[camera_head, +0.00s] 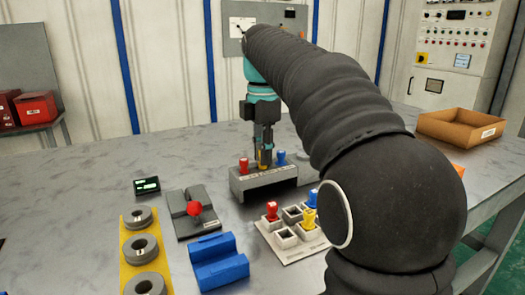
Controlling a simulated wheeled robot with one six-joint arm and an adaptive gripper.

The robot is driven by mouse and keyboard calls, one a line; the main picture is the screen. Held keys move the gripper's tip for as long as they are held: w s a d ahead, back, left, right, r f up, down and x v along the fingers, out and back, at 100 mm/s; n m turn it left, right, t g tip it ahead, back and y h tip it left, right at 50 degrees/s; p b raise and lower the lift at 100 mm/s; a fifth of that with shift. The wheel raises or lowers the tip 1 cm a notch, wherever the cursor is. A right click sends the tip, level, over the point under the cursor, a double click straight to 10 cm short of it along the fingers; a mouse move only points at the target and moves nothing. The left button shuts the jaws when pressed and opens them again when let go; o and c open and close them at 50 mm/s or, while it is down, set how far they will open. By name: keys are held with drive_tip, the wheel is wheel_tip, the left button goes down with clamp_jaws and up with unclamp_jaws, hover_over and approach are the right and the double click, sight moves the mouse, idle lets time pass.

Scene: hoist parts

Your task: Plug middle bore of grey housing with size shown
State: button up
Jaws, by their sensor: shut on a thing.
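The grey housing (283,176) is a long low block with lettering along its top edge, standing mid-table. My gripper (265,158) points down over the middle of the housing, shut on a yellow plug (265,164). The plug's lower end is at the housing's top; I cannot tell how deep it sits, and the middle bore is hidden. A small black display (147,186) with green lit characters stands at left; its reading is too small to tell.
A pale tray (296,254) of square sockets holds red, yellow and blue plugs. A blue cradle (219,262), a grey fixture with a red knob (195,209) and a yellow strip (133,222) with grey rings stand at left. An orange-brown bin (461,127) stands at far right.

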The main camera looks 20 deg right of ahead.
drive_tip(key=shift+f+p, duration=0.3)
drive_tip(key=shift+f, duration=0.25)
idle(3.6)
drive_tip(key=o, duration=0.9)
drive_tip(key=shift+r, duration=3.5)
